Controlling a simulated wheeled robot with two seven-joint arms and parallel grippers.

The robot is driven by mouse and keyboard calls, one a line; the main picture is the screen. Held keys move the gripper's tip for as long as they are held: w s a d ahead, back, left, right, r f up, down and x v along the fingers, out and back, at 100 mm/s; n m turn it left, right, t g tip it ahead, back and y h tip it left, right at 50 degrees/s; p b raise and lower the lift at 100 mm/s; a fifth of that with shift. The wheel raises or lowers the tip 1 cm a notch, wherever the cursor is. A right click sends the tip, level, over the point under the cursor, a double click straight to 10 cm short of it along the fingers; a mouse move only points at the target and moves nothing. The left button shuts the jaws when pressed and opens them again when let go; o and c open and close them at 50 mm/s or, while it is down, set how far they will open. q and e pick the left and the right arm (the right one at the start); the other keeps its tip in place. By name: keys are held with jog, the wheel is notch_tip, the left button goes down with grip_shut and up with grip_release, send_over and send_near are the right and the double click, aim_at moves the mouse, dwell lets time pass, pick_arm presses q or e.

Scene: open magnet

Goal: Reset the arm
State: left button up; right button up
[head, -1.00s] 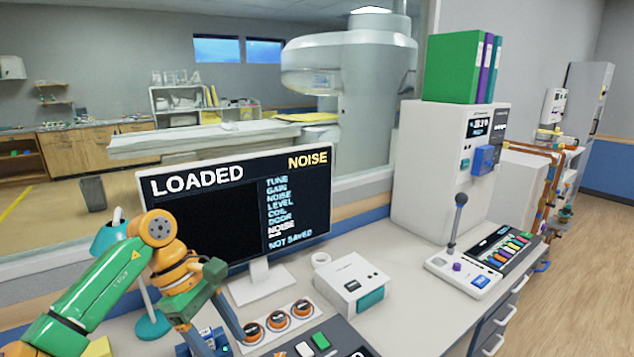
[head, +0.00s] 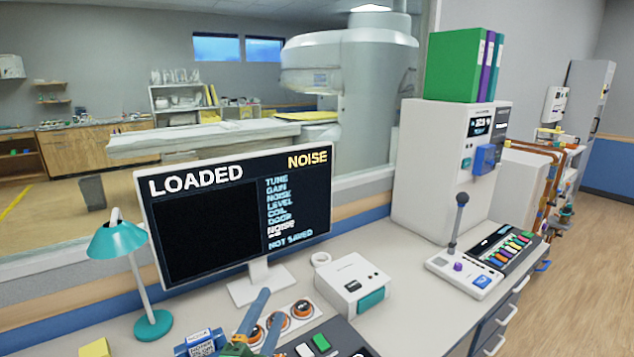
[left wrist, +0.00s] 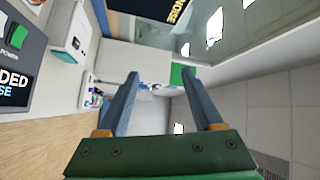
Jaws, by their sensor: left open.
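My left gripper (head: 257,322) shows at the bottom of the head view, low in front of the orange-ringed knobs (head: 277,325) on the desk. Its two blue-grey fingers point up and away, and they partly cover the knobs. In the left wrist view the gripper (left wrist: 170,95) has its fingers well apart with nothing between them. Most of the left arm is out of the head view. My right gripper is not in view.
A monitor (head: 205,235) reading LOADED and NOISE stands behind. A teal lamp (head: 118,240) is at left, a white box (head: 345,275) right of the knobs, and a lever console (head: 465,280) farther right. Bare desk (head: 400,325) lies between box and console.

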pick_arm(q)
jog(key=s+a+f+n+g+y, duration=0.35)
jog(key=s+f+n, duration=0.2)
jog(key=f, duration=0.25)
jog(key=s+a+f+n+g+y, duration=0.2)
jog(key=s+a+f+n+g, duration=0.3)
jog(key=f, duration=0.3)
jog(key=s+f+n+g+h, duration=0.1)
jog(key=s+f+n+g, duration=0.15)
jog(key=s, duration=0.55)
jog(key=s+f+n+g, duration=0.2)
jog(key=s+f+g, duration=0.15)
jog(key=s, duration=0.35)
jog(key=s+f+g+b, duration=0.25)
jog(key=f+b, duration=0.45)
jog(key=f, duration=1.7)
jog(key=s+a+f+b, duration=0.2)
jog(key=s+f+b, duration=0.4)
jog(key=s+f, duration=0.7)
notch_tip(320, 180, down, 3)
jog(key=shift+f+g, duration=0.2)
jog(key=shift+g, duration=0.1)
